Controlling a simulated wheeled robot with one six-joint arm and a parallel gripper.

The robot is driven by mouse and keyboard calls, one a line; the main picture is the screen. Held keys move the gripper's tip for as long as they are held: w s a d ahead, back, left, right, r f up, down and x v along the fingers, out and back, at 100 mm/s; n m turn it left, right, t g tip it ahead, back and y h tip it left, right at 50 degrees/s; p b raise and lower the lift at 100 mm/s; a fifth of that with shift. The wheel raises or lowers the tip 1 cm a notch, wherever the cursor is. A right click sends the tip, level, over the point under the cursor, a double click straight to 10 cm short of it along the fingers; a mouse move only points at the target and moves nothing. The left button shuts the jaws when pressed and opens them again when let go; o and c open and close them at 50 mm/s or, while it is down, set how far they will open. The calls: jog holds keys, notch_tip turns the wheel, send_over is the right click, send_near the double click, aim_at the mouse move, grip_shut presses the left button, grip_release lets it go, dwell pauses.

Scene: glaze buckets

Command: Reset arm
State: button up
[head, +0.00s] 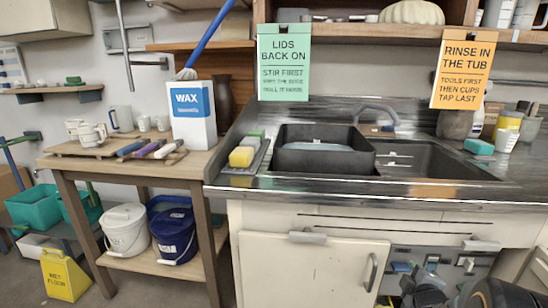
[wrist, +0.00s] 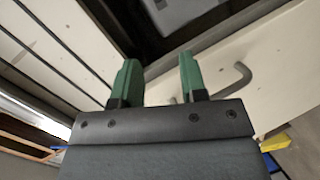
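My gripper (wrist: 158,64) shows in the wrist view with its two green fingers apart. Nothing is between them. Behind the fingers are a pale cabinet front (wrist: 215,75) and a grey bar handle (wrist: 236,80). I cannot tell the distance between the fingers and the cabinet. In the head view, dark arm parts show low at the right edge, in front of the sink cabinet; the fingers cannot be made out there.
A steel counter (head: 290,188) holds a black tub (head: 325,160) at the sink. Left of it, a wooden table (head: 75,162) carries a WAX box (head: 193,115) and mugs. A white bucket (head: 126,230) and a blue bucket (head: 174,235) stand below. A yellow floor sign (head: 64,275) stands left.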

jog(key=s+a+r+m+g+p, duration=0.1)
jog(key=a+r+m+g+p, duration=0.2)
jog(key=r+p, duration=0.45)
jog(key=s+a+r+m+g+p, duration=0.25)
jog(key=a+r+p, duration=0.3)
jog(key=r, duration=0.45)
jog(key=s+a+r+m+g+y+p, duration=0.4)
jog(key=s+a+r+m+g+p, duration=0.1)
jog(key=s+a+r+p, duration=0.6)
notch_tip(320, 180, up, 4)
jog(key=shift+a+f+m+p, duration=0.2)
jog(key=shift+a+m+p, duration=0.45)
jog(key=shift+a+p, duration=0.35)
jog(key=shift+a, duration=0.1)
